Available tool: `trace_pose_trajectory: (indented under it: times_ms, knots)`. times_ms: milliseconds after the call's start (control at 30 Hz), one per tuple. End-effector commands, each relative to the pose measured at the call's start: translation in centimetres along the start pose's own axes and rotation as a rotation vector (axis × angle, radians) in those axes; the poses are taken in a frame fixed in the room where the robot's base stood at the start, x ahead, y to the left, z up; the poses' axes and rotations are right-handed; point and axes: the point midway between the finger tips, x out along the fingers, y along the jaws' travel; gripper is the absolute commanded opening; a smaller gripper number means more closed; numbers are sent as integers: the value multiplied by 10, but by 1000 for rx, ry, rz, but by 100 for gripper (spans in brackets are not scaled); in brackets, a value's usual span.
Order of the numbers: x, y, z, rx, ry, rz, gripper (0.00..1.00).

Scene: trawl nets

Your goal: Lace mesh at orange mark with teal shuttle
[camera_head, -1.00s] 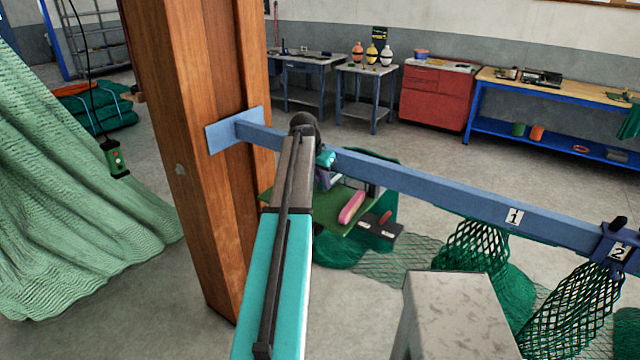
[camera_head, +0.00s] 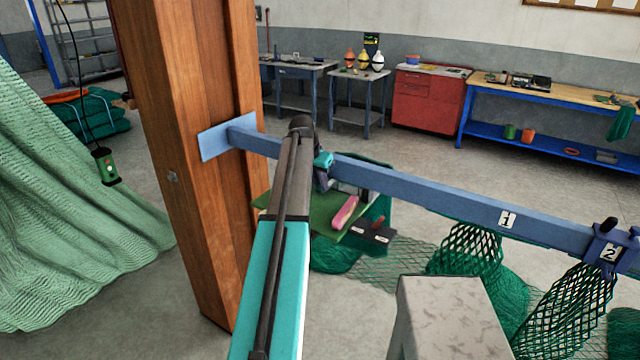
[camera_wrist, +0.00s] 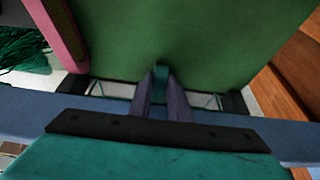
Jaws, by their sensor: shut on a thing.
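In the wrist view my gripper (camera_wrist: 160,82) has its two purple-grey fingers closed on a small teal piece, which I take as the end of the teal shuttle (camera_wrist: 161,72). It is over a green board (camera_wrist: 225,35); I cannot tell whether the shuttle touches it. In the head view my gripper (camera_head: 323,180) is partly hidden by my arm and the blue beam. Dark green mesh (camera_head: 470,250) hangs from the beam (camera_head: 430,195) near label 1, and more mesh (camera_head: 570,310) hangs near label 2. I cannot make out an orange mark on either.
A pink shuttle (camera_head: 345,212) lies on the board, near a black holder with white labels (camera_head: 372,236). A wooden post (camera_head: 195,150) carries the beam. A grey stand (camera_head: 445,310) is in front. Netting lies on the floor; benches stand behind.

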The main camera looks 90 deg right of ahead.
Motion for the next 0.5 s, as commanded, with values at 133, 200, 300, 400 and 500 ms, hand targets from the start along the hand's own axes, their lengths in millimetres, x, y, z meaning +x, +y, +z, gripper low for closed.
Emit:
trace_pose_trajectory:
  times_ms: [133, 200, 300, 400, 500]
  knots:
    - [0, 0, 0, 0, 0, 0, 38]
    - [0, 0, 0, 0, 0, 0, 38]
    - [0, 0, 0, 0, 0, 0, 38]
    - [0, 0, 0, 0, 0, 0, 38]
    - [-1, 0, 0, 0, 0, 0, 38]
